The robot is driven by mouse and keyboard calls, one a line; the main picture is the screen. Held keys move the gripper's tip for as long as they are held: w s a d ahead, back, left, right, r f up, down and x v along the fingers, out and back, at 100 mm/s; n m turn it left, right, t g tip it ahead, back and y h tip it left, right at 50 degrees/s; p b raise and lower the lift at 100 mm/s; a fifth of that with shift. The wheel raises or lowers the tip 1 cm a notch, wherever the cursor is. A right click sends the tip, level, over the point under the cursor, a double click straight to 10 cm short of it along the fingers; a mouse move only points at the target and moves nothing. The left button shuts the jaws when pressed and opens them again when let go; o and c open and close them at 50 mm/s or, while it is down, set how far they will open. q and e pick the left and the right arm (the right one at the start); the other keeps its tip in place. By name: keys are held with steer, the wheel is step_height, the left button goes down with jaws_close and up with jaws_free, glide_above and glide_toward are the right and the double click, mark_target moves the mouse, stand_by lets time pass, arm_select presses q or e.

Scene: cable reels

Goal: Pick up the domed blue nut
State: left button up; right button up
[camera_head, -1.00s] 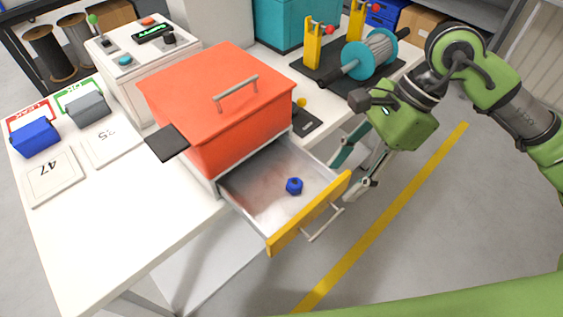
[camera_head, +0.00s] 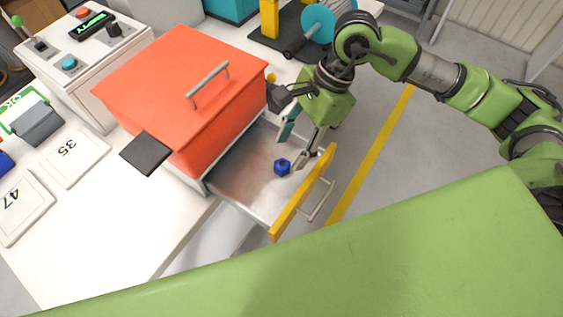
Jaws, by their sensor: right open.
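The domed blue nut (camera_head: 282,167) lies on the floor of the open drawer (camera_head: 243,178), near its front. My right gripper (camera_head: 294,150) is open, with its fingers pointing down over the drawer. One finger is above and behind the nut in the picture, the other is to its right near the yellow drawer front (camera_head: 303,195). The nut is not held. Whether the fingertips are level with the nut is hard to tell. My left gripper is out of view.
The red box (camera_head: 185,85) with a grey lid handle stands directly above the drawer. A black plate (camera_head: 146,153) sticks out at its left. Number cards (camera_head: 72,158) lie on the white table. A blue reel (camera_head: 317,24) stands at the back.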

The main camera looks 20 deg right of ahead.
mark_target(284, 162)
steer(key=shift+s+a+f, duration=0.1)
steer(key=shift+f, duration=0.2)
steer(key=p+x, duration=0.1)
steer(key=x, duration=0.2)
steer(key=shift+f, duration=0.35)
steer(key=shift+a+f, duration=0.25)
steer(key=shift+f, duration=0.15)
steer(key=c, duration=0.8)
